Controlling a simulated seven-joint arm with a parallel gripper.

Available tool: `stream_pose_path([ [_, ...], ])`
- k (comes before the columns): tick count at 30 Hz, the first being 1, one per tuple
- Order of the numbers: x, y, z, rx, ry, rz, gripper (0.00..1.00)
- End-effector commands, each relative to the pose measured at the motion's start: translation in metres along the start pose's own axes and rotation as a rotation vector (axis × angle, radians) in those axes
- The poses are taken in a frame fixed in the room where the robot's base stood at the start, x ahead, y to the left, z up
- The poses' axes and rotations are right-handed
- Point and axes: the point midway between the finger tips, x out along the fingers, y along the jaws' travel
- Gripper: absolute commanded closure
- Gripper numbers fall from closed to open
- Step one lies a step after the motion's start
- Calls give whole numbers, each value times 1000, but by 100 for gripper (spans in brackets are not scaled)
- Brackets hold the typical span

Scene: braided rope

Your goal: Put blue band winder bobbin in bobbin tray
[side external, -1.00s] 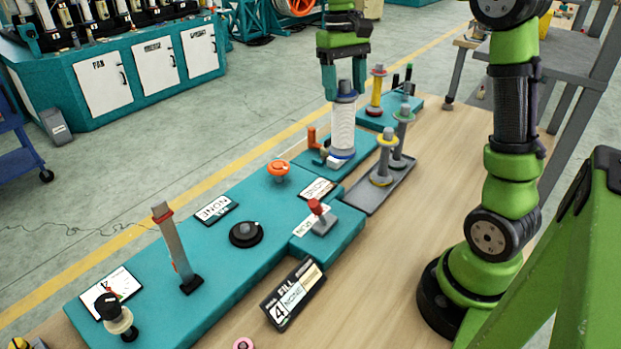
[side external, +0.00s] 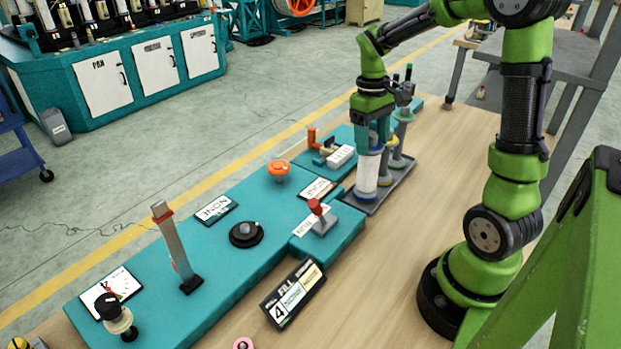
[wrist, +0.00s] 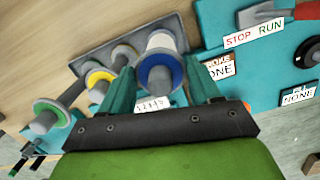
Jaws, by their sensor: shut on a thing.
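The blue band bobbin (side external: 367,172) is a white-wound spool with a blue band at its lower end. My gripper (side external: 374,146) is shut on its upper end and holds it upright over the near end of the grey bobbin tray (side external: 402,184). I cannot tell whether its base touches the tray. In the wrist view, the bobbin's blue-rimmed flange (wrist: 178,62) shows between the fingers of my gripper (wrist: 163,88), with the tray (wrist: 88,52) behind and left. The bobbin's far end is partly hidden there.
A yellow-banded bobbin (wrist: 98,79) and a green-banded bobbin (wrist: 48,117) stand close beside it on the tray. The teal winder base (side external: 250,205) runs along the left, with a red-knobbed lever (side external: 318,212) near the tray. Bare wooden table (side external: 425,225) lies to the right.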

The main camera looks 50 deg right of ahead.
Motion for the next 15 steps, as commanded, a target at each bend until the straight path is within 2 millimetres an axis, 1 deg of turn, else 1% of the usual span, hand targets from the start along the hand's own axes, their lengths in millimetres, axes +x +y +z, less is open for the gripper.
stream_pose_path([
  [4,5,0,-1,0,1,0,98],
  [15,5,0,-1,1,1,0,98],
])
